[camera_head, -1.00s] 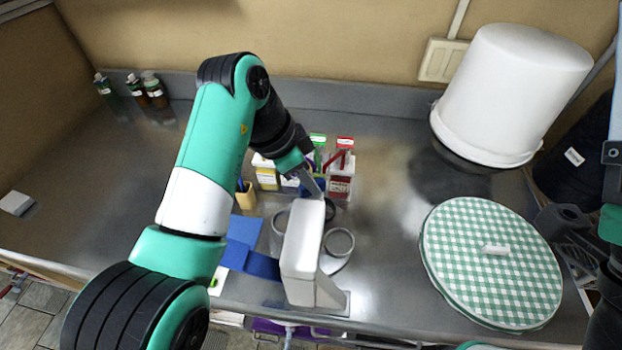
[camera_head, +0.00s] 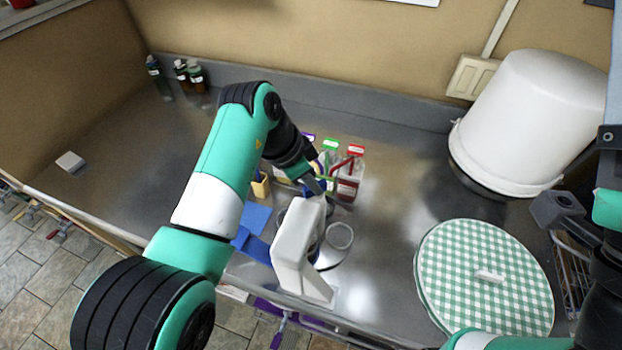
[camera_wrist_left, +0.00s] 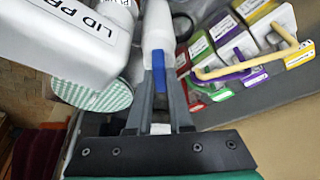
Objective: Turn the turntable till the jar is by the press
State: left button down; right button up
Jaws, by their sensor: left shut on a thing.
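The white lid press (camera_head: 296,240) stands near the counter's front edge; its printed label shows in the left wrist view (camera_wrist_left: 85,22). My left gripper (camera_head: 317,187) is just behind the press head. In the left wrist view its fingers (camera_wrist_left: 160,82) are shut on a narrow blue piece (camera_wrist_left: 158,68), with a white cylinder beyond.
Several boxes with coloured labels (camera_head: 350,176) stand close behind and right of my left gripper, with tongs in them. A green checked round lid (camera_head: 468,285) lies at right; a white bucket (camera_head: 525,120) stands behind it. The counter's left side is mostly clear.

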pick_arm(q)
jog(key=shift+d, duration=0.1)
jog(key=c, duration=0.8)
grip_release()
jog(key=shift+a+r+b, duration=0.25)
jog(key=shift+r+b, duration=0.2)
jog(key=v, duration=1)
jog(key=shift+s+a+r+b, duration=0.15)
jog(key=shift+s+r+b, duration=0.05)
jog(key=shift+r+b, duration=0.1)
